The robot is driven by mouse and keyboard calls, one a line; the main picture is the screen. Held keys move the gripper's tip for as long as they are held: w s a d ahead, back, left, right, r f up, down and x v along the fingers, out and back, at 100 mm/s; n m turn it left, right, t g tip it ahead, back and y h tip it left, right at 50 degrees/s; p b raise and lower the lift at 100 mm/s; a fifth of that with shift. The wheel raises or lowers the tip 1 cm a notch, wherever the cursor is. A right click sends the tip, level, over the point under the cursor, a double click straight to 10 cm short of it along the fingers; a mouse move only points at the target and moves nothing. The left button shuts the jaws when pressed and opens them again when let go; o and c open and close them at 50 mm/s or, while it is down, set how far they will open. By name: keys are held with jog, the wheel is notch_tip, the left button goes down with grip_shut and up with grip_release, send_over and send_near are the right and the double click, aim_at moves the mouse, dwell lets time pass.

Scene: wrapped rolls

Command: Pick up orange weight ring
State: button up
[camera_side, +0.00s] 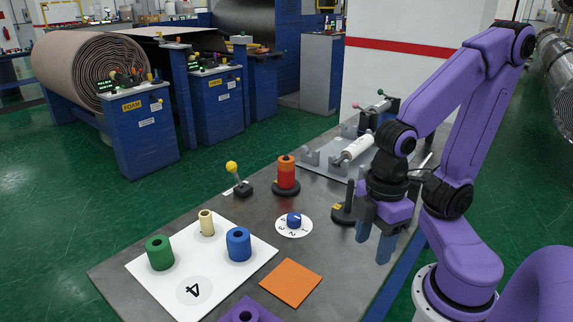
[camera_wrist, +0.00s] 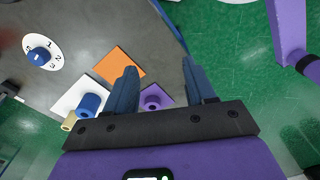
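An orange ring (camera_side: 286,164) sits on a short stack on a dark round base, with a redder ring (camera_side: 287,181) beneath it. They stand near the back edge of the table, left of my gripper (camera_side: 375,240). My gripper is open and empty, fingers pointing down, above the right side of the table and well apart from the stack. In the wrist view the open fingers (camera_wrist: 158,66) show nothing held between them. The orange ring cannot be made out clearly there; only a reddish blur shows at the far left edge.
A white board (camera_side: 215,285) holds green (camera_side: 160,253), blue (camera_side: 238,244) and tan (camera_side: 206,222) cylinders. An orange square (camera_side: 291,283) and a purple piece (camera_side: 243,312) lie in front. A blue knob dial (camera_side: 294,220), a yellow-topped lever (camera_side: 238,180), a dark post (camera_side: 348,205) and a grey roller stand (camera_side: 340,158) surround the stack.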

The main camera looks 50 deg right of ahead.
jog(key=o, duration=0.4)
jog(key=n+t+h, duration=0.5)
jog(key=n+h, duration=0.5)
jog(key=h, duration=0.3)
send_near(285, 160)
jog(key=x, duration=0.6)
jog(key=shift+s+a+f, duration=0.15)
jog(key=shift+f, duration=0.15)
jog(key=shift+r+x, duration=0.15)
jog(key=shift+x, duration=1.2)
jog(key=shift+r+x, duration=0.15)
jog(key=shift+x, duration=1.2)
